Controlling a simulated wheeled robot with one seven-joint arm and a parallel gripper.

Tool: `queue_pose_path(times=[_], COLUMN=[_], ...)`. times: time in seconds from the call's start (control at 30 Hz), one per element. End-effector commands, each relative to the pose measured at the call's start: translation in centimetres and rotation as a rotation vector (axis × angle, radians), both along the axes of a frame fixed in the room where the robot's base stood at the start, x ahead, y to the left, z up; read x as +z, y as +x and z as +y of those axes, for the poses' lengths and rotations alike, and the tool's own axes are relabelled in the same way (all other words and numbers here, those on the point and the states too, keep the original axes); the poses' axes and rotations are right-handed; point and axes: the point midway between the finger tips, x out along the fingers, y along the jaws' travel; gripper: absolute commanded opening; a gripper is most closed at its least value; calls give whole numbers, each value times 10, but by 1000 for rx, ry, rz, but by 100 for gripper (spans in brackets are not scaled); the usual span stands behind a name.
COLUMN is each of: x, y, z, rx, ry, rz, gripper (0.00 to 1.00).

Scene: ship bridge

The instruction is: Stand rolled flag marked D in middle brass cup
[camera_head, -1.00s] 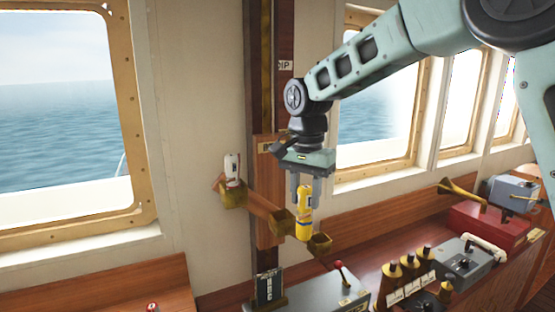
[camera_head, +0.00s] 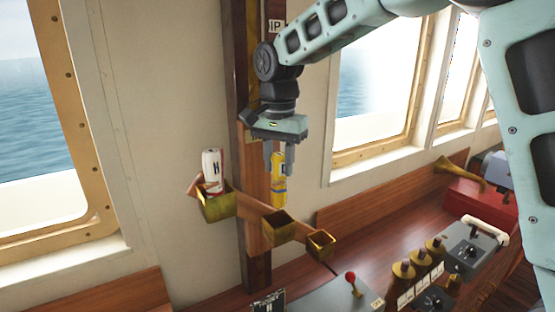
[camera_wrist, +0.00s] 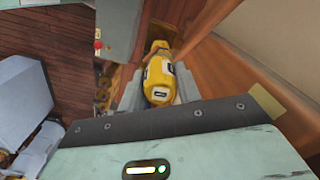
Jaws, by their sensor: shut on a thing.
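My gripper (camera_head: 280,172) is shut on a yellow rolled flag (camera_head: 279,184) with a dark-edged label, which it holds upright. The label's letter is too small to read surely. The flag's lower end shows just above the middle brass cup (camera_head: 281,230), seemingly apart from it; depth is hard to judge. In the wrist view the flag (camera_wrist: 158,82) lies between the two fingers and hides most of what is beneath. The left brass cup (camera_head: 217,206) holds a white rolled flag (camera_head: 211,172) with a dark letter. The right brass cup (camera_head: 321,244) looks empty.
The cups sit along a slanting wooden rail on the wall by a dark wooden post (camera_head: 258,262). Below right is a console with a red-knobbed lever (camera_head: 351,277) and several brass knobs (camera_head: 403,269). A brass horn (camera_head: 447,171) stands farther right.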

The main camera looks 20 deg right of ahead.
Motion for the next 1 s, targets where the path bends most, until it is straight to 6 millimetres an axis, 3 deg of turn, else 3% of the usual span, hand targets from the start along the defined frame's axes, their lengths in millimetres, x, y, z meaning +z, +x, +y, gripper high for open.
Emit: queue_pose_path(times=[1.0], x=[-84], y=[0], z=[0], rx=[0], ry=[-1], rz=[1], gripper=[10])
